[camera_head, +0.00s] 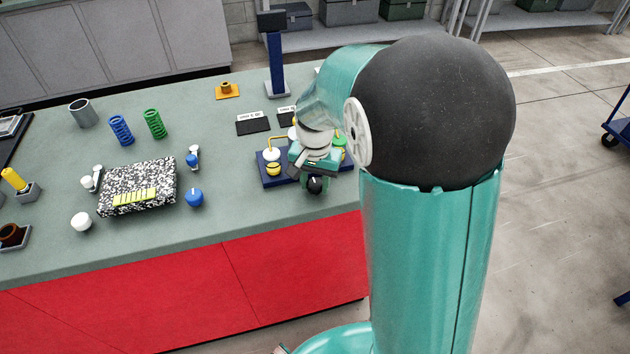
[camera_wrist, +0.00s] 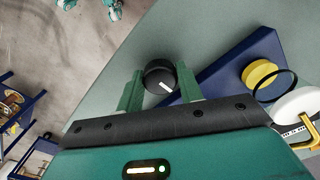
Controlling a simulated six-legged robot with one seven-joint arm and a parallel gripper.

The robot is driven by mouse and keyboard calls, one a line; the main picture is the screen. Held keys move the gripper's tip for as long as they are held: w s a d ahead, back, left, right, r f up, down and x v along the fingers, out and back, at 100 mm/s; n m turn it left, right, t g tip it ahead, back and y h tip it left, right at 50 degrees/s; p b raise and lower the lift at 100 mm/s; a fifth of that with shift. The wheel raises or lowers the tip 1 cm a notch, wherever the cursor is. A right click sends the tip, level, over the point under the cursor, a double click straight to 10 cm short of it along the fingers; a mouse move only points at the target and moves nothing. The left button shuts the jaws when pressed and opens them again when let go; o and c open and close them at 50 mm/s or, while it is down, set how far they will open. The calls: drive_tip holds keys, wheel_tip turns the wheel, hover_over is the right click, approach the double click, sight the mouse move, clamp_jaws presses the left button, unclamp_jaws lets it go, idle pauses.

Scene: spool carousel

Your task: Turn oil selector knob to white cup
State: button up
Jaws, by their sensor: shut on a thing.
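The oil selector knob is black and round with a white pointer line (camera_wrist: 159,75). In the wrist view it sits between my gripper's two green fingers (camera_wrist: 160,88), and its pointer slants toward the lower right. My gripper (camera_head: 314,176) is shut on the knob (camera_head: 316,186) at the front of the dark blue base (camera_head: 269,182). A white round piece (camera_wrist: 298,103), seemingly the white cup, lies at the right edge of the wrist view. A yellow round piece (camera_wrist: 259,73) is nearer the knob. My gripper and arm hide part of the base in the head view.
Left of the base on the grey-green table are a blue ball-shaped piece (camera_head: 194,197) and a speckled block (camera_head: 137,187). Black pads (camera_head: 253,124) and a dark blue post (camera_head: 275,64) stand behind. The table's front edge is close to the knob.

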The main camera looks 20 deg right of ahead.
sight(315, 183)
drive_tip(key=shift+n, duration=0.3)
drive_tip(key=n, duration=0.4)
drive_tip(key=shift+r+n, duration=0.1)
drive_tip(key=shift+n, duration=2)
drive_tip(key=o, duration=1)
drive_tip(key=shift+c, duration=0.2)
wheel_tip(315, 183, up, 14)
